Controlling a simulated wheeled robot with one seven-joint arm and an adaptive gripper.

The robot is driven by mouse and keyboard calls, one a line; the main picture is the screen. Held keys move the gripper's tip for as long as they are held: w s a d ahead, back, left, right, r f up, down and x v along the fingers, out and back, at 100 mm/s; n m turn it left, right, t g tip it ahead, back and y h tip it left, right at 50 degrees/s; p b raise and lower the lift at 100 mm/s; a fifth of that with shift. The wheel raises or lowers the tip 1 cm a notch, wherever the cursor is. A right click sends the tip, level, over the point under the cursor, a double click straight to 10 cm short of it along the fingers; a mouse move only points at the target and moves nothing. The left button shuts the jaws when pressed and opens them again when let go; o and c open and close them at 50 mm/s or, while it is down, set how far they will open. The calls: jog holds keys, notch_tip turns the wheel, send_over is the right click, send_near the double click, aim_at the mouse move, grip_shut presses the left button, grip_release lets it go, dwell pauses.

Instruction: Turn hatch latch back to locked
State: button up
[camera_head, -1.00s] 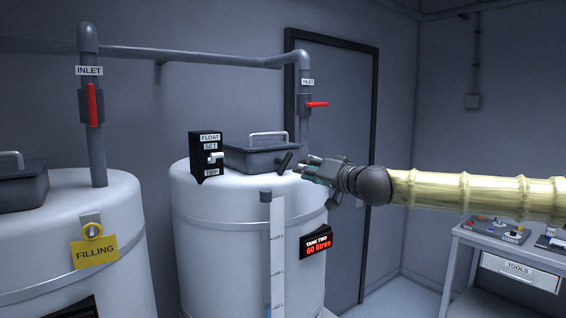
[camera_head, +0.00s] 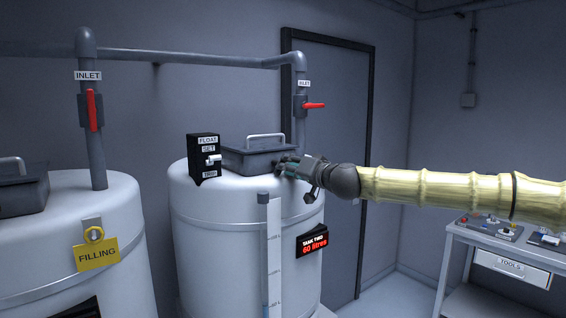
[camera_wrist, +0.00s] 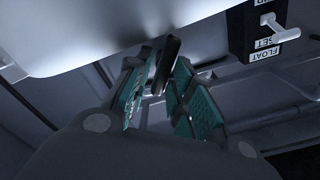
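The dark grey hatch (camera_head: 262,157) with a pale handle sits closed on top of the second white tank (camera_head: 195,215). My gripper (camera_head: 284,166) is at the right end of the hatch, and it hides the latch in the head view. In the wrist view, the latch (camera_wrist: 167,62) shows as a dark upright lever near the tips of my gripper (camera_wrist: 160,88).
A black float switch box (camera_head: 204,158) stands left of the hatch. The inlet pipe with a red valve handle (camera_head: 314,105) rises behind the tank. The first tank (camera_head: 120,215) is at the left, and a tool bench (camera_head: 470,240) is at the right.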

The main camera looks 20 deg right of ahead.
jog(key=shift+p+x, duration=0.45)
jog(key=shift+x, duration=0.75)
jog(key=shift+w+a+r, duration=0.1)
jog(key=shift+w+a, duration=0.1)
jog(key=shift+w, duration=0.1)
grip_shut()
